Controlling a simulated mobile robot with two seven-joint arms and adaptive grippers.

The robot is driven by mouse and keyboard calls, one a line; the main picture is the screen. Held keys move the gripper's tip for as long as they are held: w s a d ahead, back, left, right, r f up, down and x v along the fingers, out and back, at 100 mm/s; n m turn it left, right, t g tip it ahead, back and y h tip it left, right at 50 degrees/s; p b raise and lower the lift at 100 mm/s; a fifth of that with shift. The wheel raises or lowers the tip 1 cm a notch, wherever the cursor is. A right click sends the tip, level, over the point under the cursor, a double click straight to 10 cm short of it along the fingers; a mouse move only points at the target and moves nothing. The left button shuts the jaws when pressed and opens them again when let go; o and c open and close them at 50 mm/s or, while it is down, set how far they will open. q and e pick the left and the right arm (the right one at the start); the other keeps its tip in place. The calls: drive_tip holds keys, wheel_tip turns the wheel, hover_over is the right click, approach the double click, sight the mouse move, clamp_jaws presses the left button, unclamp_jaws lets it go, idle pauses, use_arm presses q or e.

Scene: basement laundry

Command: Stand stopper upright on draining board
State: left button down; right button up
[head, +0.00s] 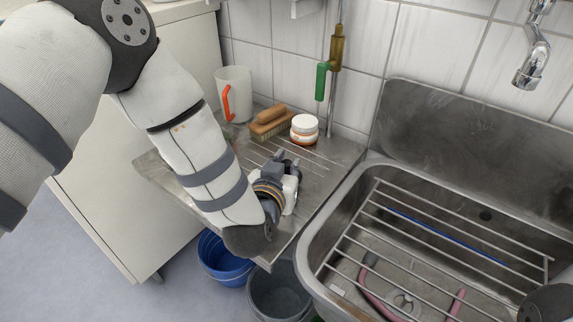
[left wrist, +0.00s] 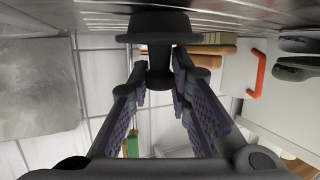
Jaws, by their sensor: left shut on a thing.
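The stopper (left wrist: 158,26) is a dark piece with a wide flat disc and a narrower stem, seen in the left wrist view. My left gripper (left wrist: 160,82) is shut on its stem. The disc lies at or very close to the metal draining board (left wrist: 225,14), which runs along the top of this view; I cannot tell if they touch. In the head view my left gripper (head: 288,165) is low over the draining board (head: 165,178), pointing toward the wall, and the stopper is hidden or not distinct there. My right gripper is not in view.
Behind my gripper on the board stand a white jug (head: 238,90) with red handle, a wooden brush (head: 268,124) and a white-lidded jar (head: 304,124). A sink (head: 335,215) with a wire rack (head: 440,222) is to the right. Buckets (head: 222,262) stand below.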

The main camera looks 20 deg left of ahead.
use_arm(q)
drive_tip(key=shift+f, duration=0.1)
drive_tip(key=c, duration=1.5)
unclamp_jaws()
drive_tip(key=shift+s+r, duration=0.1)
drive_tip(key=shift+r, duration=0.1)
drive_tip(key=p+v, duration=0.2)
drive_tip(key=v, duration=0.9)
drive_tip(key=shift+s+r, duration=0.1)
drive_tip(key=shift+s, duration=0.3)
